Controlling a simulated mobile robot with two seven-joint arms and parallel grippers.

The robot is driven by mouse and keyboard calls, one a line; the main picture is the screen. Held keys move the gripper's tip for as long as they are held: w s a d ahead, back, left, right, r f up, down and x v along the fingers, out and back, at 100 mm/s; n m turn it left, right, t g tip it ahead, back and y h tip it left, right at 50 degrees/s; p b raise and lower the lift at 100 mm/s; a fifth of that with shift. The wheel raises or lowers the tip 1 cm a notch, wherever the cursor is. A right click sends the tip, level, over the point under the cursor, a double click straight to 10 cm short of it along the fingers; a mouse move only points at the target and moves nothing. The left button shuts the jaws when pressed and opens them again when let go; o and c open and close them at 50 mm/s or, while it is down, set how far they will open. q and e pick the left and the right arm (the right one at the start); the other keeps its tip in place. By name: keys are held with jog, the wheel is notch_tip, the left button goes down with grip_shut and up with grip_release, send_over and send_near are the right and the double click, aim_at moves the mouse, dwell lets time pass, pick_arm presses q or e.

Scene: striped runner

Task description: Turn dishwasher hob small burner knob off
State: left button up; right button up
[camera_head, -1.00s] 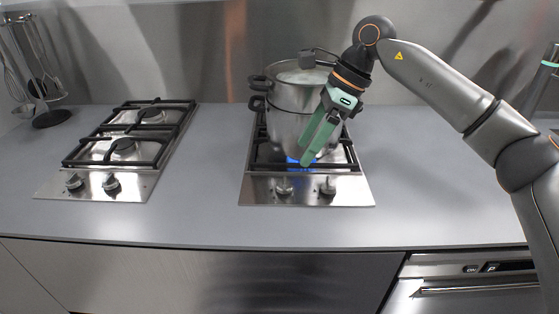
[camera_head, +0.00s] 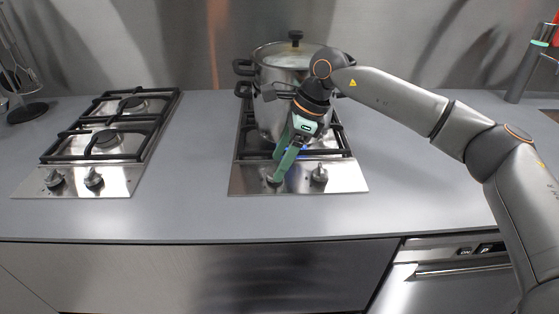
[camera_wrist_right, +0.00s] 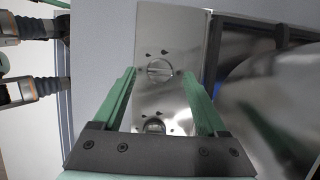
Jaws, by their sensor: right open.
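The right-hand gas hob (camera_head: 300,186) has two knobs on its steel front strip, a left knob (camera_head: 273,178) and a right knob (camera_head: 319,174). A blue flame (camera_head: 302,150) shows under the pot on this hob. My right gripper (camera_head: 276,178) is open, its green fingers pointing down at the left knob and partly covering it. In the right wrist view, one knob (camera_wrist_right: 159,70) lies between the fingertips, with a gap on both sides. Another knob (camera_wrist_right: 154,126) shows nearer the gripper's palm. I cannot tell whether the fingertips touch the panel. My left gripper is out of view.
A large lidded steel pot (camera_head: 277,103) stands on the right-hand hob, close behind my gripper. A second hob (camera_head: 104,139) without pots is at the left. A utensil stand (camera_head: 27,112) is at the far left. The grey counter (camera_head: 195,170) between the hobs is clear.

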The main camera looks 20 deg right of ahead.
jog(key=shift+a+f, duration=0.15)
jog(key=shift+f, duration=0.2)
jog(key=shift+c, duration=0.2)
grip_shut()
